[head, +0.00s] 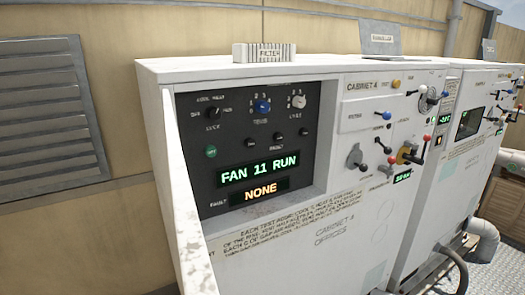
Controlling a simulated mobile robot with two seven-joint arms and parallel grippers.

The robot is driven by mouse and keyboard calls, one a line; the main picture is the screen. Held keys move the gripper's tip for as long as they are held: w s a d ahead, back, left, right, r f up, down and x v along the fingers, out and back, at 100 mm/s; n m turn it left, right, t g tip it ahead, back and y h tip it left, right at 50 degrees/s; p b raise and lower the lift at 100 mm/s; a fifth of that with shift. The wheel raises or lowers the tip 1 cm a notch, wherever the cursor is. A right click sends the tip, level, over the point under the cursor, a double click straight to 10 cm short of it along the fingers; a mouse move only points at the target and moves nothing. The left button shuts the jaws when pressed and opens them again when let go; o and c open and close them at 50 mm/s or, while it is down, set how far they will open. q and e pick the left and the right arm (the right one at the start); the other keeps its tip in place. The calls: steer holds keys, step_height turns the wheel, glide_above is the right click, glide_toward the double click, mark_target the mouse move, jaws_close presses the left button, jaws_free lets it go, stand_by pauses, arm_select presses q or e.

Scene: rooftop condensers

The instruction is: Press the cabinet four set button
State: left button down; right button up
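Cabinet 4 (345,240) is a white metal cabinet filling the middle of the head view. Its name is printed on the face. A recessed black control panel (225,180) holds knobs, a round green button (210,152), and small dark round buttons, one of them (277,138) above a short label. A green display (258,167) reads FAN 11 RUN and an orange one (266,190) reads NONE beside FAULT. A yellow button (396,84) sits on the white face to the right. The small labels are too blurred to tell which is the set button. Neither gripper is in view.
An open white panel edge (190,225) stands out at the recess's left. Levers (385,146) and a valve handle (427,100) project from the white face. A filter box (264,53) sits on top. A second cabinet (468,150) and pipes (483,240) stand right.

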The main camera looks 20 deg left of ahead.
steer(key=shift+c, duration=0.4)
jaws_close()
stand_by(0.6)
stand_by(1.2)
